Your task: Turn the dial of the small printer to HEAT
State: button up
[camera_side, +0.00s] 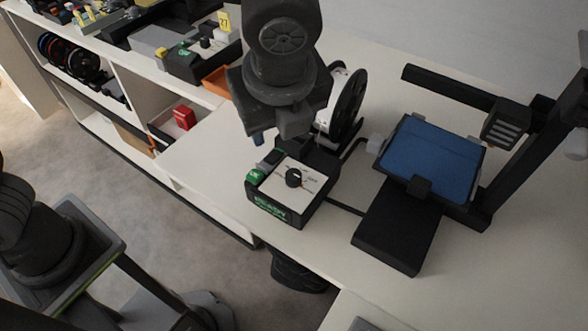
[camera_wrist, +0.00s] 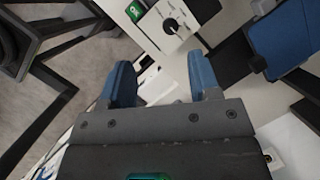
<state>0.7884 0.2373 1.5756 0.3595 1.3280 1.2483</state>
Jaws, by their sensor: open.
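The black dial (camera_side: 294,178) sits on the white top panel of a small black control box (camera_side: 308,212) with green lettering on its front. A cable runs from the box toward the printer (camera_side: 430,155), which has a blue bed. The dial also shows at the top of the wrist view (camera_wrist: 171,26). Small labels surround it; I cannot read its setting surely. My gripper (camera_wrist: 163,80) is open and empty, its blue fingers spread apart. It is above and behind the box in the side view, apart from the dial. My wrist hides much of the fingers there.
A white spool (camera_side: 340,103) with a black flange stands behind the box. A green button (camera_side: 253,176) is on the box's left edge. Shelving with a red box (camera_side: 184,117) is at the left. The white tabletop is clear in front of the printer.

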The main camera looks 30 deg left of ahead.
aim_at(293, 174)
jog(key=w+f+m, duration=0.1)
jog(key=f, duration=0.3)
jog(key=w+f, duration=0.1)
jog(key=f, duration=0.4)
jog(key=w+f+m, duration=0.1)
jog(key=f, duration=0.4)
jog(key=shift+f+m+y, duration=0.1)
jog(key=shift+m+y, duration=0.2)
jog(key=shift+c, duration=0.4)
jog(key=c, duration=0.8)
jog(key=shift+c, duration=0.2)
